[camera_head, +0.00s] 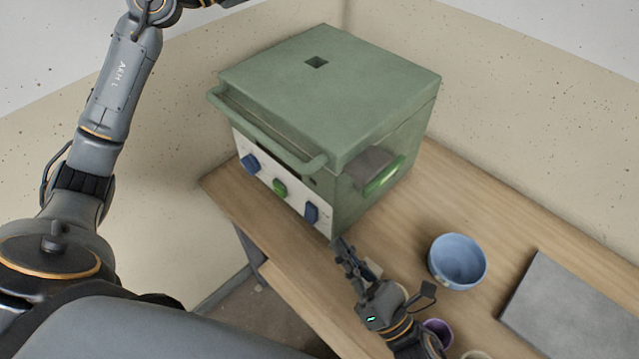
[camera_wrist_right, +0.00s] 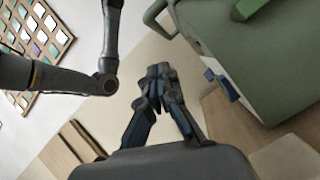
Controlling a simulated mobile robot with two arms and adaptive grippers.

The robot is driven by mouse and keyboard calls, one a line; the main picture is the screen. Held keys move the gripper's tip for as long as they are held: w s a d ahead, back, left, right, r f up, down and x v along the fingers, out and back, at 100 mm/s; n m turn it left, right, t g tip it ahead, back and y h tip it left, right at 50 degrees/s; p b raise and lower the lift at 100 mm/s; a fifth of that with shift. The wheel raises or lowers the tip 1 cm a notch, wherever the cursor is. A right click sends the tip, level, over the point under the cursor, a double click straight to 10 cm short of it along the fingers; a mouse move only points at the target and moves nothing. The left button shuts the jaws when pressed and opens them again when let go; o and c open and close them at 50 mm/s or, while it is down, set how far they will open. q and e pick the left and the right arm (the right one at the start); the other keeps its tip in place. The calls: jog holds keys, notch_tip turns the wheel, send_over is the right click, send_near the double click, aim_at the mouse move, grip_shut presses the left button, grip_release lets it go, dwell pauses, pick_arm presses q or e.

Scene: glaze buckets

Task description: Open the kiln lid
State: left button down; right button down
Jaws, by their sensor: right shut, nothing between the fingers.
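The green kiln (camera_head: 385,190) stands on the wooden table, and its flat lid (camera_head: 330,85) is closed. A green bar handle (camera_head: 265,135) runs along the lid's front edge; part of it shows in the right wrist view (camera_wrist_right: 157,12). My right gripper (camera_head: 340,243) is shut and empty, low at the kiln's front right corner, below the handle and apart from it. In the right wrist view the right gripper's fingers (camera_wrist_right: 158,72) are together, with the kiln (camera_wrist_right: 260,60) to their right. My left arm rises at the left of the head view, and its gripper is out of frame.
The kiln's front panel has blue and green knobs (camera_head: 280,188). A blue bowl (camera_head: 458,262), a purple cup (camera_head: 438,333) and a grey slab (camera_head: 575,310) are on the wooden table (camera_head: 500,220) to the right. Walls stand close behind the kiln.

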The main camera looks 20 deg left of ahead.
pick_arm(q)
jog(key=shift+s, duration=0.15)
pick_arm(e)
jog(key=w+a+r+n+g, duration=0.2)
jog(key=w+a+r+n, duration=0.4)
jog(key=a, duration=0.2)
jog(key=shift+w+r+n+y, duration=0.2)
jog(key=shift+r+n+y, duration=0.15)
jog(key=shift+n+y, duration=0.05)
jog(key=shift+d, duration=0.1)
jog(key=shift+r, duration=1.25)
pick_arm(q)
jog(key=c, duration=1.5)
grip_release()
jog(key=shift+a, duration=0.15)
